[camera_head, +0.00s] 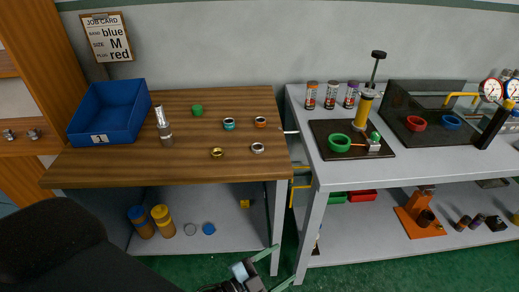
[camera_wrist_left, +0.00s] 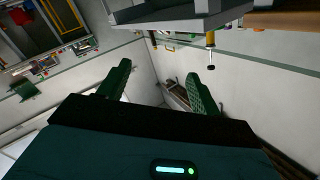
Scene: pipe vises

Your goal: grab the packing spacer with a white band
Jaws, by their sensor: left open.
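Several small ring-shaped spacers lie on the wooden bench top. A pale grey-white ring (camera_head: 257,148) lies near the front right. A teal ring (camera_head: 230,123) and an orange ring (camera_head: 260,122) lie behind it, both with pale parts. A gold ring (camera_head: 216,152) lies to its left and a green piece (camera_head: 197,109) farther back. The bands are too small to tell surely. My left gripper (camera_head: 285,262) is open and empty, low in front of the bench, below the top. Its two green fingers stand apart in the left wrist view (camera_wrist_left: 158,85), with no spacer between them.
A blue bin (camera_head: 110,112) marked 1 and a bottle (camera_head: 166,128) stand on the bench's left. A grey bench (camera_head: 350,178) with a vise on a dark mat adjoins at right. Bench legs stand close to my left gripper. The bench's front middle is clear.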

